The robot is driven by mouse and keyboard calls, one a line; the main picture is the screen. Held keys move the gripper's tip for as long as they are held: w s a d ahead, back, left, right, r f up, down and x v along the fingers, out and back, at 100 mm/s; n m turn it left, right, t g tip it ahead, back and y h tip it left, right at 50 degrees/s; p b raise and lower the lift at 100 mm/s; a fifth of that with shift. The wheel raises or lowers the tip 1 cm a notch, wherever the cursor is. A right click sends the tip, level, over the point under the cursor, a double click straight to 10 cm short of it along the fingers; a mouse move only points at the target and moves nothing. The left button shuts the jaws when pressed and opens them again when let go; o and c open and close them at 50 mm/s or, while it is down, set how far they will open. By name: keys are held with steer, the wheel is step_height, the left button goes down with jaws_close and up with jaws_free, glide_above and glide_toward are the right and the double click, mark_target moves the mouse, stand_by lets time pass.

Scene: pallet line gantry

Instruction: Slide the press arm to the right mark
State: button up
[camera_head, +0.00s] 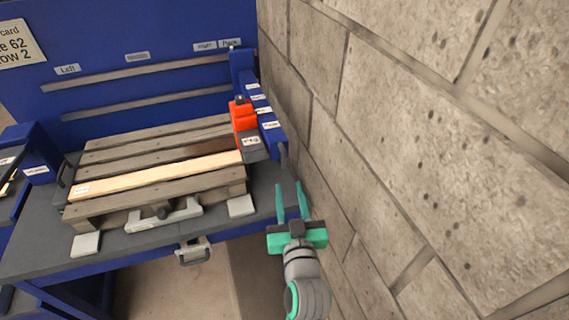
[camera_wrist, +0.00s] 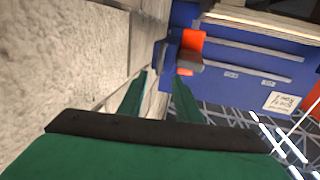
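The press arm (camera_head: 267,112) is a blue beam with several small labels, running front to back along the right side of the pallet. An orange block (camera_head: 243,116) with a dark labelled base sits on its left side. The arm's back end stands at the blue back panel, close to the "Right" and "Park" labels (camera_head: 218,45). A "Left" label (camera_head: 67,69) is at the panel's other end. My gripper (camera_head: 291,190) is open and empty, just in front of the arm's front end and apart from it. The orange block also shows beyond my fingers in the wrist view (camera_wrist: 191,43).
A wooden pallet (camera_head: 120,153) with one paler slat lies on the grey bench (camera_head: 32,236). A stone block wall (camera_head: 390,110) stands close to the right of my gripper. A handle (camera_head: 193,255) sticks out of the bench's front.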

mark_target(284, 161)
steer(key=w, duration=0.5)
steer(key=w+a, duration=0.1)
steer(key=w, duration=0.2)
steer(key=shift+w, duration=1.05)
steer(key=shift+w+a, duration=0.15)
steer(key=shift+w, duration=0.15)
steer(key=shift+a, duration=0.1)
steer(key=shift+s, duration=0.1)
steer(key=shift+c, duration=0.3)
jaws_close()
